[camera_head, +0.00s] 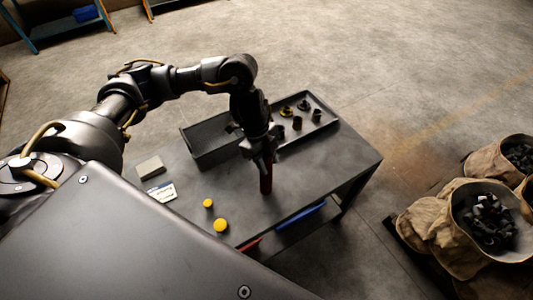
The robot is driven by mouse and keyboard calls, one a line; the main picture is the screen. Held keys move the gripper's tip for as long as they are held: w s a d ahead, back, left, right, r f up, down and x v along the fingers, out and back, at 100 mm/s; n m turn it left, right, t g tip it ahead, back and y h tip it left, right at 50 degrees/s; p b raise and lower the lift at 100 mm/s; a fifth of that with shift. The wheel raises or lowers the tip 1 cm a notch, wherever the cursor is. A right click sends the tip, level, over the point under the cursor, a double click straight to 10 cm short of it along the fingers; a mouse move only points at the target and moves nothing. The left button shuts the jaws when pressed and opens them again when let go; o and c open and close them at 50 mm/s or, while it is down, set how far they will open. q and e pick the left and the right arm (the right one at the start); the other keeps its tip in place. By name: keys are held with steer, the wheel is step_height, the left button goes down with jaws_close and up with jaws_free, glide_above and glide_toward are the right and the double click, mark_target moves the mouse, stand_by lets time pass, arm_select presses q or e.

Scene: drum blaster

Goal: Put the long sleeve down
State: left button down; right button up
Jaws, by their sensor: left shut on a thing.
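My left gripper (263,150) comes down over the dark table (225,190) in the head view. It is shut on a dark, slim upright piece, the long sleeve (266,181), which points down below the fingers. The sleeve's upper part is hidden by the gripper. Its lower end is at or close to the tabletop; I cannot tell whether it touches. My right gripper is not in view.
A long dark tray (212,142) lies along the table's back, with several small dark and brass parts at its right end. Two yellow pieces (220,225), a grey block (151,167) and a label card (162,192) are at left. Sacks (455,220) stand right.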

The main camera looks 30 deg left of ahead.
arm_select(q)
steer(key=shift+f, duration=0.15)
steer(key=c, duration=0.9)
jaws_free()
steer(key=shift+c, duration=0.2)
steer(key=v, duration=1.2)
